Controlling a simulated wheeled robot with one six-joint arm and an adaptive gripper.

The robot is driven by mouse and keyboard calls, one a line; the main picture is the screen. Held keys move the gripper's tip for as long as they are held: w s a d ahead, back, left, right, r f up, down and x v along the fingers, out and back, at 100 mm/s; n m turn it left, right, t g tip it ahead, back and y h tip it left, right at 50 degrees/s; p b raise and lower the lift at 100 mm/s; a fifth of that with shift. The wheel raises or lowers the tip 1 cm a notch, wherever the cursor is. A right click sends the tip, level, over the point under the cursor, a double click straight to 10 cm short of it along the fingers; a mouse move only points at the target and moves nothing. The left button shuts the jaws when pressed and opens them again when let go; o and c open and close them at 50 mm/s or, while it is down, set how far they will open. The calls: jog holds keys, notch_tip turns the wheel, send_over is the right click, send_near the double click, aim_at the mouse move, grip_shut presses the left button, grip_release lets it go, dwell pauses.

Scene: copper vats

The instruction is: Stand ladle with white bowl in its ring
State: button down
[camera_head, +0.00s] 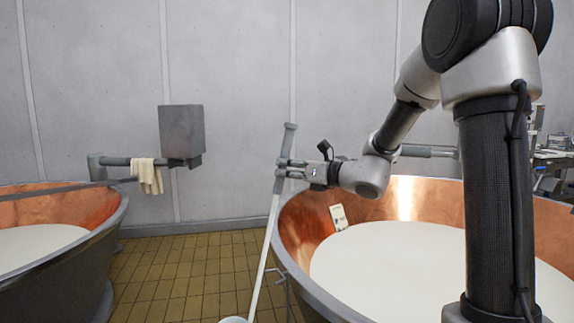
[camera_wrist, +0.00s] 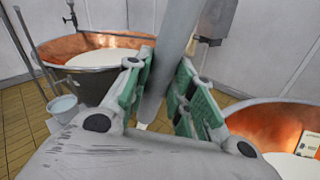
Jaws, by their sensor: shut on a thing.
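The ladle's long handle (camera_head: 264,250) is grey at the top and pale below. It slants down and to the left in the head view, in front of the right vat's rim. The white bowl (camera_head: 234,320) is cut off by the bottom edge. My gripper (camera_head: 283,170) is shut around the grey upper part of the handle. In the wrist view, the green-padded fingers (camera_wrist: 162,95) sit on both sides of the handle (camera_wrist: 172,45). A thin metal fitting (camera_head: 281,273) shows at the right vat's left side; I cannot tell whether it is the ring.
The right copper vat (camera_head: 292,220) and left copper vat (camera_head: 100,240) hold white liquid. Tiled floor (camera_head: 180,270) lies between them. A grey box (camera_head: 181,132) and a cloth (camera_head: 147,177) are by the wall. The wrist view shows a bucket (camera_wrist: 64,108) and leaning poles (camera_wrist: 30,48).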

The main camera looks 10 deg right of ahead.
notch_tip(320, 180, down, 10)
jog(key=d, duration=0.2)
jog(key=shift+w+d+r, duration=0.15)
jog(key=shift+w+d, duration=0.15)
dwell(0.7)
